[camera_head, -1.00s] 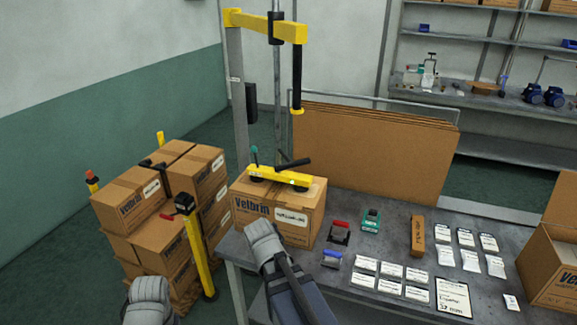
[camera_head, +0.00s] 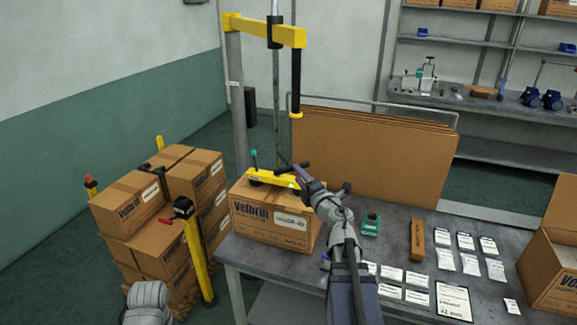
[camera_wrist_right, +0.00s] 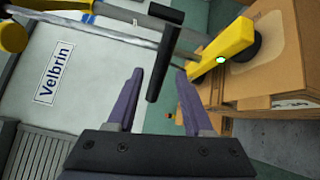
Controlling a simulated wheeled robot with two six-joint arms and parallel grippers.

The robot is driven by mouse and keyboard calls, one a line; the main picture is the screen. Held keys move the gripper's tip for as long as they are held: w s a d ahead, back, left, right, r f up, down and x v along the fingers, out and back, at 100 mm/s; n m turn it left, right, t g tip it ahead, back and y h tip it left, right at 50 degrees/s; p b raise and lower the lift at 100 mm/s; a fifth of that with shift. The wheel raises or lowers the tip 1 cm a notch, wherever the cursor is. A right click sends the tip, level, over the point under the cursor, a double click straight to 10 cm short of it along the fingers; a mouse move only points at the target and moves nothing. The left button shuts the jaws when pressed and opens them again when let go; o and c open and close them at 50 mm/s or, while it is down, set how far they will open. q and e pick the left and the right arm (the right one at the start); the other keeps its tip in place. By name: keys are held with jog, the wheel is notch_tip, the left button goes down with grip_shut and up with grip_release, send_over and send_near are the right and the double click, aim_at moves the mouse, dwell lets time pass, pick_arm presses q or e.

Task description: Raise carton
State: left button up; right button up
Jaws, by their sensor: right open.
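The carton (camera_head: 268,222), a brown box marked Velbrin, sits on the near left end of the grey table. A yellow lifting bar (camera_head: 268,178) lies across its top, with a dark handle (camera_head: 290,167) at its right and a green-topped lever (camera_head: 253,157). My right gripper (camera_head: 305,180) is at the handle, over the carton's right side. In the right wrist view its purple fingers (camera_wrist_right: 158,76) are open, with the dark handle (camera_wrist_right: 165,50) ahead between them. The yellow bar (camera_wrist_right: 222,52) there shows a lit green spot. Contact between fingers and handle is not clear.
A yellow hoist arm (camera_head: 270,30) on a grey post stands behind the carton. Stacked cartons (camera_head: 160,215) and a yellow post (camera_head: 198,255) stand left. Cardboard sheets (camera_head: 375,150) lean behind the table. Labels (camera_head: 465,262) and an open box (camera_head: 550,270) lie right.

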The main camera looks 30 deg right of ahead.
aim_at(292, 169)
jog(key=shift+w+d, duration=0.15)
jog(key=shift+w, duration=1.85)
jog(key=shift+w+d, duration=0.1)
jog(key=shift+w, duration=1.85)
grip_shut()
jog(key=shift+s, duration=0.1)
